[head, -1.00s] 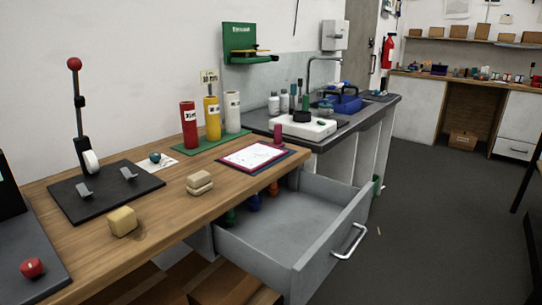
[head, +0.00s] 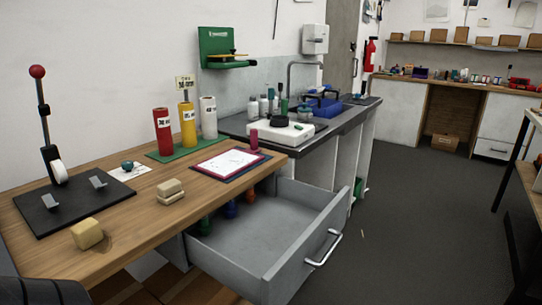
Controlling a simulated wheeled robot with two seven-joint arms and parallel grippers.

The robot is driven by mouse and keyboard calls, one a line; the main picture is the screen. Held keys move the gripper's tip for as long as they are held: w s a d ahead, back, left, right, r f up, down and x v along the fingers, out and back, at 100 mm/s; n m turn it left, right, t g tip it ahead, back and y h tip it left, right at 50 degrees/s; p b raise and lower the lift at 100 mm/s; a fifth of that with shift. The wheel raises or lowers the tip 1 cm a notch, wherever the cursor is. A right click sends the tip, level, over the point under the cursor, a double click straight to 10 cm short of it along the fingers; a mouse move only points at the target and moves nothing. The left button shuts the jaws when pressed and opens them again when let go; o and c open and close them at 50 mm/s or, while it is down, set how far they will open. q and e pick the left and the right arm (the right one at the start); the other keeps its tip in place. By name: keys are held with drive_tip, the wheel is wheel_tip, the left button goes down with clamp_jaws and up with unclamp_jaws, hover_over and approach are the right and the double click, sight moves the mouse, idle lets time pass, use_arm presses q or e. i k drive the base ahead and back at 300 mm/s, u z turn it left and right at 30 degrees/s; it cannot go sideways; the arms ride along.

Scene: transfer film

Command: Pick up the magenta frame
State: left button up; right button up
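The magenta frame (head: 232,162) lies flat near the far right end of the wooden workbench (head: 135,216). It has a thin magenta border around a white sheet with small marks. It rests on a dark blue piece that shows along its right and front edges. A small magenta cylinder (head: 253,139) stands just behind it. Neither of my grippers shows in the head view.
A grey drawer (head: 262,232) stands open below the frame, jutting into the floor space. Red (head: 163,132), yellow (head: 187,124) and white (head: 209,118) rolls stand left of the frame. A stacked beige block (head: 170,190) and a lever press (head: 50,150) are nearer.

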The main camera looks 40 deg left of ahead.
sight(225, 165)
drive_tip(key=i, duration=4.35)
drive_tip(key=u, duration=4.55)
